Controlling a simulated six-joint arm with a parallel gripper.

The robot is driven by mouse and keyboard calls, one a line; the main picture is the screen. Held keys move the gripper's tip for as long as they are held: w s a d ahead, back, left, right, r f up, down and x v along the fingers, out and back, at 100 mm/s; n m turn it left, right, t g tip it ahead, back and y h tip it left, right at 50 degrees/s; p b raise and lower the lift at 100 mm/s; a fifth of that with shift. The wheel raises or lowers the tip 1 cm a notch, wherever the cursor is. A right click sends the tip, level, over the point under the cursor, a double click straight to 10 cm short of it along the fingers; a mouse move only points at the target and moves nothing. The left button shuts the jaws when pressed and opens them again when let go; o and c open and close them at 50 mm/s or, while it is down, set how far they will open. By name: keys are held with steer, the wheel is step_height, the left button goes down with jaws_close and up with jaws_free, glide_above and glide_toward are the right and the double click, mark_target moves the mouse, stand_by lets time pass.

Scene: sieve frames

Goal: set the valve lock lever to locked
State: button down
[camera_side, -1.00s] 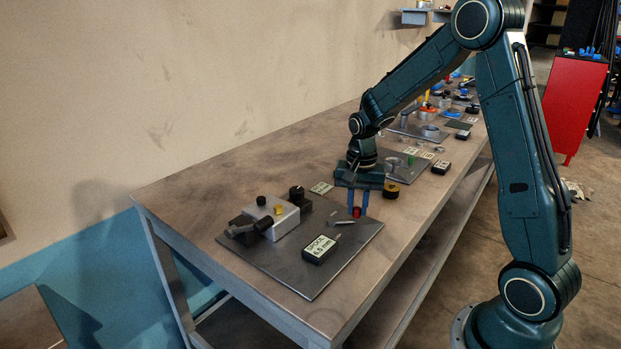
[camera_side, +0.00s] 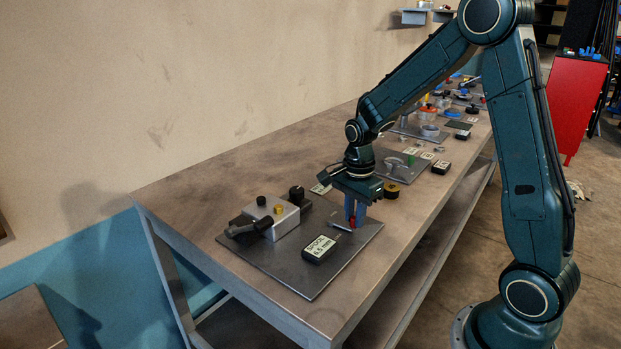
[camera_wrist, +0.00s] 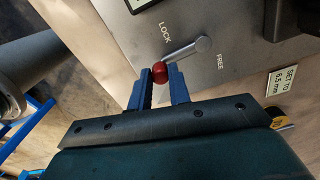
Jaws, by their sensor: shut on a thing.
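The valve lock lever is a short silver bar (camera_wrist: 185,54) with a red knob (camera_wrist: 160,72) at its free end. In the wrist view it runs from its round pivot down-left, between the printed words LOCK (camera_wrist: 165,33) and FREE (camera_wrist: 220,61), nearer the LOCK side. My gripper (camera_wrist: 159,80) has its blue fingers on either side of the red knob and is shut on it. In the side view my gripper (camera_side: 355,214) reaches down to the right part of the grey plate (camera_side: 300,277); the fingers partly hide the knob there.
A black SPOOL display box (camera_side: 319,249) lies on the plate near the lever. A silver valve block (camera_side: 283,219) with black and yellow knobs stands to the left. A black-and-yellow round piece (camera_side: 391,190) sits behind my gripper. The bench's front left is clear.

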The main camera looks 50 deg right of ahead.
mark_target(354, 218)
stand_by(0.3)
steer(key=c, duration=1.3)
jaws_free()
steer(key=shift+r, duration=0.15)
step_height(354, 218, up, 14)
steer(key=shift+f, duration=0.2)
steer(key=s+a+r+n+t, duration=0.2)
steer(key=s+a+n, duration=0.3)
steer(key=s+n, duration=0.4)
steer(key=s+a+r+n+t, duration=0.1)
steer(key=s+a+n+t, duration=0.2)
steer(key=s+n, duration=0.6)
steer(key=shift+s+a+r+n+t, duration=0.3)
steer(key=shift+a+r+n, duration=0.1)
steer(key=shift+a+n, duration=0.75)
